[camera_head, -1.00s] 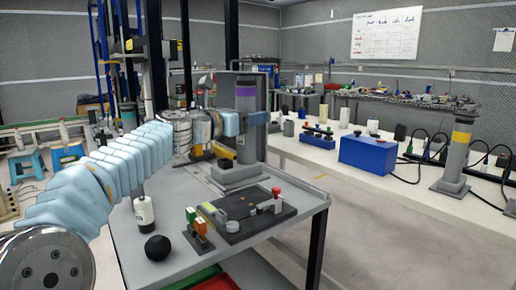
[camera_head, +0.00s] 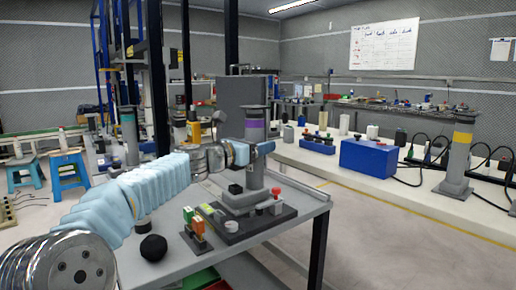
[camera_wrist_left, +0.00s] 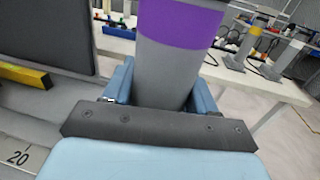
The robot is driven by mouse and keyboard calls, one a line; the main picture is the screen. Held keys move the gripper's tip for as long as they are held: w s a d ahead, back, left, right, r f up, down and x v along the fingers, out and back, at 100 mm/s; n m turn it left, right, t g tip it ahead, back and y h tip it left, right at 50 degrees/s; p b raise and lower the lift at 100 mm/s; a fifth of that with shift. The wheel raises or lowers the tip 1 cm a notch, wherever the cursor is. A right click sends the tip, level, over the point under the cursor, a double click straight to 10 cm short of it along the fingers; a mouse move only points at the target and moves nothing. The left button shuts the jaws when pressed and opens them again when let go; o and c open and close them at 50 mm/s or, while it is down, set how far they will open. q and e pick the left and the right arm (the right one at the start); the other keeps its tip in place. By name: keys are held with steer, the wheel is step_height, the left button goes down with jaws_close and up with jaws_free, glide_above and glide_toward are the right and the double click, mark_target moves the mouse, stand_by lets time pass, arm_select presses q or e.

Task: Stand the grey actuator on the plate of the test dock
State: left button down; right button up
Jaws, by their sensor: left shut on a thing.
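The grey actuator (camera_head: 253,172) has a purple band and a wide grey foot, and it stands upright. My left gripper (camera_head: 253,150) is shut around its body just below the band. In the left wrist view the actuator (camera_wrist_left: 163,70) sits between the blue fingers of my gripper (camera_wrist_left: 160,92). The dark test dock (camera_head: 248,230) lies on the grey table, with a red knob at its right. The actuator's foot is over the back of the dock and hides much of its plate. I cannot tell whether the foot touches the plate. My right gripper is not in view.
On the table (camera_head: 309,205) are a black ball (camera_head: 153,247) and orange and green blocks (camera_head: 194,226) beside the dock. A tall grey panel (camera_head: 240,92) stands behind. A white bench (camera_head: 355,185) at right holds a blue box (camera_head: 368,157) and a yellow-banded actuator (camera_head: 459,157).

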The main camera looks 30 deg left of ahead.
arm_select(q)
steer(key=shift+c, duration=1.7)
jaws_free()
steer(key=b+v, duration=0.2)
steer(key=v, duration=1)
